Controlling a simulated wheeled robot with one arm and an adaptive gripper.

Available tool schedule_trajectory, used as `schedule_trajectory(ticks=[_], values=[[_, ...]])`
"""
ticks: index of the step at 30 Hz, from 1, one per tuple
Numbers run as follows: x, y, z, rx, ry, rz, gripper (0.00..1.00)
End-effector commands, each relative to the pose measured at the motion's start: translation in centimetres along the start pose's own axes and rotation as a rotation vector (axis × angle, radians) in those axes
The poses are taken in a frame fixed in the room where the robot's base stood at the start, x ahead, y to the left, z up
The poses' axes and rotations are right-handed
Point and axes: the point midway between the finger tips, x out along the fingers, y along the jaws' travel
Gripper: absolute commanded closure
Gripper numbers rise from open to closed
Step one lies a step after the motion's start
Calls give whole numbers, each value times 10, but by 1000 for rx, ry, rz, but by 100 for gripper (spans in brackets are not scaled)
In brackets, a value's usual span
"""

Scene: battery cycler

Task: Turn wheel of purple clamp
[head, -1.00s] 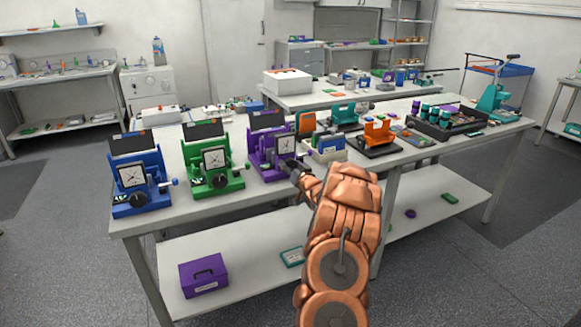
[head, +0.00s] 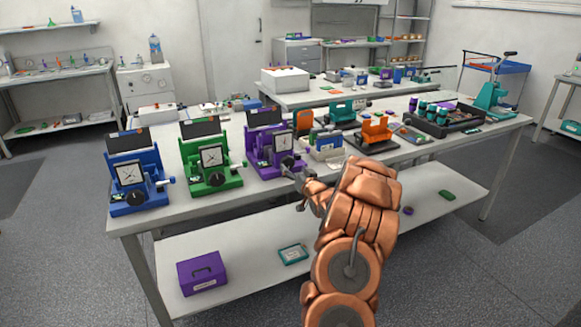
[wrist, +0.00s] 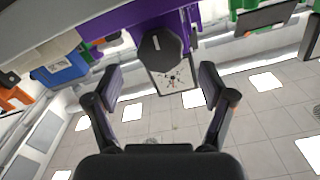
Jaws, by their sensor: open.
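The purple clamp (head: 262,150) stands third from the left in the row on the table, with a white dial face on its front. Its dark wheel (head: 288,162) is low on the front, partly behind my gripper. In the wrist view the dark faceted wheel (wrist: 161,50) with a white mark shows at upper middle, in front of the purple body (wrist: 137,22). My gripper (wrist: 160,88) is open, its two fingers spread left and right of the wheel's line. The fingertips appear apart from the wheel. In the head view my gripper (head: 297,178) is just in front of the clamp.
A green clamp (head: 211,178) and a blue clamp (head: 138,195) stand left of the purple one. An orange device (head: 375,130) and a parts tray (head: 445,122) are to the right. A purple box (head: 202,272) lies on the lower shelf.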

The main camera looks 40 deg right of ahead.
Motion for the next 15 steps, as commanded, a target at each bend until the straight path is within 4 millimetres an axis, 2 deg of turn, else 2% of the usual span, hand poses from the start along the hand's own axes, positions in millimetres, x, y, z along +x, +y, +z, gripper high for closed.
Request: schedule_trajectory(ticks=[9, 15], values=[[-44, 1, -1, 2, 2, 1, 18], [-62, 1, -1, 1, 1, 2, 18]])
